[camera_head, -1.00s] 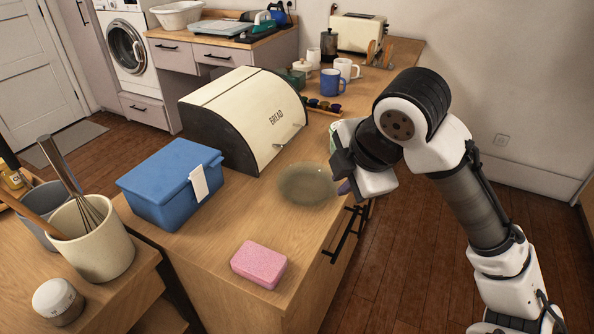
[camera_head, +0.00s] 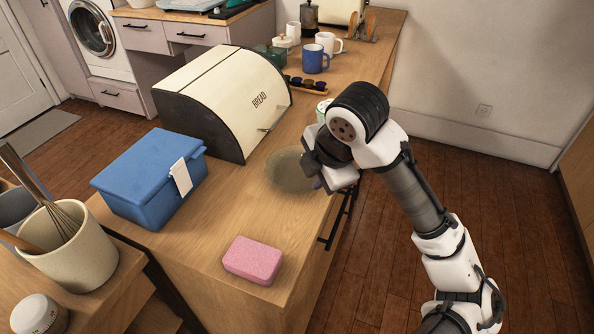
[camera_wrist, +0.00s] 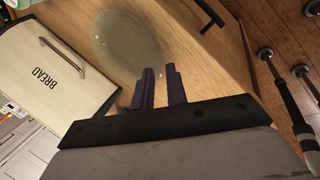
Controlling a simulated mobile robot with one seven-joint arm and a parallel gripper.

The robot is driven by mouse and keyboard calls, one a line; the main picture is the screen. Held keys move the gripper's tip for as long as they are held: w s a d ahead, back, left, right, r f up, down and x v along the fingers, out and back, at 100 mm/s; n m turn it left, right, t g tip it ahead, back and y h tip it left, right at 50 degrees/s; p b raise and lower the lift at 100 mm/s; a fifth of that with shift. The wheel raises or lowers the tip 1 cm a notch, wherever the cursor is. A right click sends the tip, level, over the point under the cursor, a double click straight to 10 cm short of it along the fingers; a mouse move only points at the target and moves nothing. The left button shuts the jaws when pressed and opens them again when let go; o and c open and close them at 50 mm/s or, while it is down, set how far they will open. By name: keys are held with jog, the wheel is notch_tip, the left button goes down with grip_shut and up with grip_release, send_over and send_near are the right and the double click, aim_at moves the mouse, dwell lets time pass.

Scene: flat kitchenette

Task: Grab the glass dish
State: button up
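The glass dish (camera_head: 287,172) is a clear, faintly greenish round dish lying on the wooden counter, in front of the bread box. It also shows in the wrist view (camera_wrist: 122,42), just beyond my fingertips. My gripper (camera_head: 314,183) is at the dish's right side, by the counter edge, and hides part of its rim. In the wrist view my two dark purple fingers (camera_wrist: 159,70) stand apart with a narrow gap. The left fingertip overlaps the dish's near edge in the picture. I cannot tell whether it touches.
The cream bread box (camera_head: 228,100) stands close behind the dish. A blue lidded box (camera_head: 145,180) is to the left and a pink sponge (camera_head: 252,261) is nearer. Mugs (camera_head: 315,60) stand farther back. The counter between dish and sponge is clear. A dark drawer handle (camera_head: 337,218) juts below the edge.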

aim_at(311, 196)
jog(key=shift+p+x, duration=0.35)
jog(key=shift+x, duration=2.25)
jog(key=shift+w+d, duration=0.1)
jog(key=shift+w, duration=0.1)
jog(key=shift+c, duration=0.4)
grip_shut()
jog(key=shift+r, duration=0.15)
